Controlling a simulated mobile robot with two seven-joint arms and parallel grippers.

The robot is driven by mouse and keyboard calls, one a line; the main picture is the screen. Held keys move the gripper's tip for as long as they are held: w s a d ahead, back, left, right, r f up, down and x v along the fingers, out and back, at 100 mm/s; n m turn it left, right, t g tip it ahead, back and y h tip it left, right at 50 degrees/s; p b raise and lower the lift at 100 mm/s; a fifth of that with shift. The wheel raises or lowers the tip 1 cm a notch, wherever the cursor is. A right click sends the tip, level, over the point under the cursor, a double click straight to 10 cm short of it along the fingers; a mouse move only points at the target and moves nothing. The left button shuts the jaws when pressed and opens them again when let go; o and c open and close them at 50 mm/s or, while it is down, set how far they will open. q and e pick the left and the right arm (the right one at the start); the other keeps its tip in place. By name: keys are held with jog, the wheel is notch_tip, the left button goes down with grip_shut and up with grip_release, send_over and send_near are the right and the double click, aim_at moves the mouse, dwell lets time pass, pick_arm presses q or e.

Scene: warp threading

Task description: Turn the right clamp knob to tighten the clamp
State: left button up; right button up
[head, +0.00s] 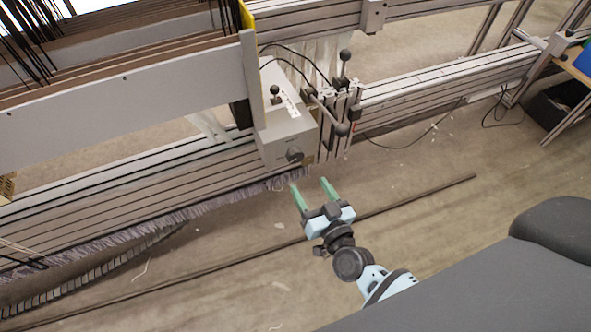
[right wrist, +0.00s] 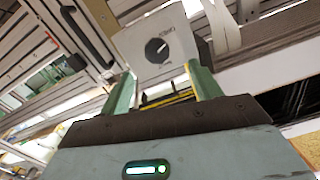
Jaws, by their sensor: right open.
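The clamp knob (head: 294,155) is a dark round knob on the front face of a light grey box (head: 283,130) on the loom frame. In the right wrist view the knob (right wrist: 157,50) shows black, with a light pointer mark and small lettering around it. My right gripper (head: 309,184) is open, its two green fingers pointing toward the box from in front of and below it. In the right wrist view the open fingers (right wrist: 160,70) frame the lower part of the box, apart from the knob with nothing between them. My left gripper is not in view.
Ball-ended levers (head: 345,56) and a metal bracket stand just right of the box. Black cables loop above it. The loom's long beam (head: 130,195) with a fringe runs left. A thin dark rod (head: 420,194) lies on the floor. Floor in front is mostly clear.

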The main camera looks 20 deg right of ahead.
aim_at(296, 160)
jog(key=shift+w+d+f, duration=0.1)
jog(key=shift+w+d, duration=0.1)
jog(key=shift+w, duration=0.7)
jog(key=w+b, duration=0.2)
jog(key=w, duration=0.5)
jog(key=shift+w+a, duration=0.15)
jog(key=shift+w, duration=0.2)
jog(key=c, duration=1)
jog(key=shift+o, duration=0.2)
